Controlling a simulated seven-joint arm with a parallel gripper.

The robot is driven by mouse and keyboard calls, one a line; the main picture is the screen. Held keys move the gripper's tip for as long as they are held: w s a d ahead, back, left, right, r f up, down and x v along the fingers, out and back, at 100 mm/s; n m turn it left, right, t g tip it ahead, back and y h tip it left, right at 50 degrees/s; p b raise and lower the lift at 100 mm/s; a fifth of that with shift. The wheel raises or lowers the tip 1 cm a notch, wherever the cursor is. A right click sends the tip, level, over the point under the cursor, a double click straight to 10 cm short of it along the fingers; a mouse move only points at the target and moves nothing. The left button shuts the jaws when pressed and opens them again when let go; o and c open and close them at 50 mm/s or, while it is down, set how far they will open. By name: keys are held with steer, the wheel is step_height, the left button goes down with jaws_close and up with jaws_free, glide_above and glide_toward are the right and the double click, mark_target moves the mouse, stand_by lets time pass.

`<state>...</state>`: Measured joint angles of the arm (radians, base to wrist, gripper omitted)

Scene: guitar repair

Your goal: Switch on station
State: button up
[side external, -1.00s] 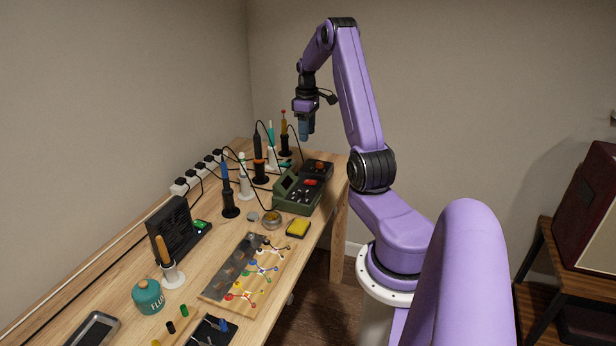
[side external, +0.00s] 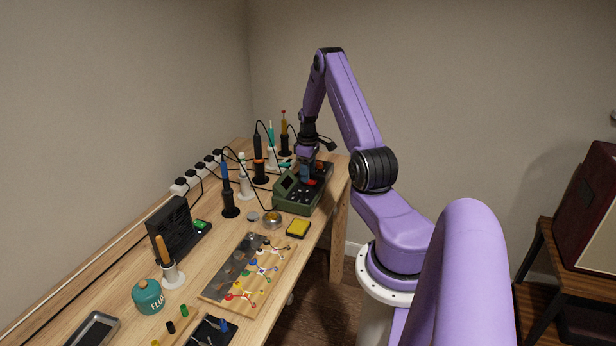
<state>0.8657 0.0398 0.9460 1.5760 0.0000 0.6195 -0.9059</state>
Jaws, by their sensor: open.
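The station (side external: 292,207) is a green box with a sloped dark top and red controls, near the far right end of the wooden workbench. A red control (side external: 312,183) shows on its top beside my gripper. My gripper (side external: 305,178) points down over the rear part of the station, open, with its fingertips close to the top. I cannot tell whether the fingertips touch the station. The gripper and wrist hide part of the station's back, and the switch's state is too small to read.
Several soldering irons in stands (side external: 230,205) with black cables are left of and behind the station. A yellow sponge (side external: 298,228) and a round metal tin (side external: 272,220) lie in front. A black fan unit (side external: 172,228) and a board with wired parts (side external: 262,265) are nearer.

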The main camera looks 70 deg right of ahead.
steer(key=shift+f, duration=1.1)
jaws_close()
steer(key=shift+s, duration=0.1)
steer(key=shift+s+a+r+t, duration=0.1)
steer(key=shift+s+t, duration=0.05)
steer(key=shift+t, duration=0.95)
steer(key=shift+s+t, duration=0.1)
steer(key=shift+t, duration=0.5)
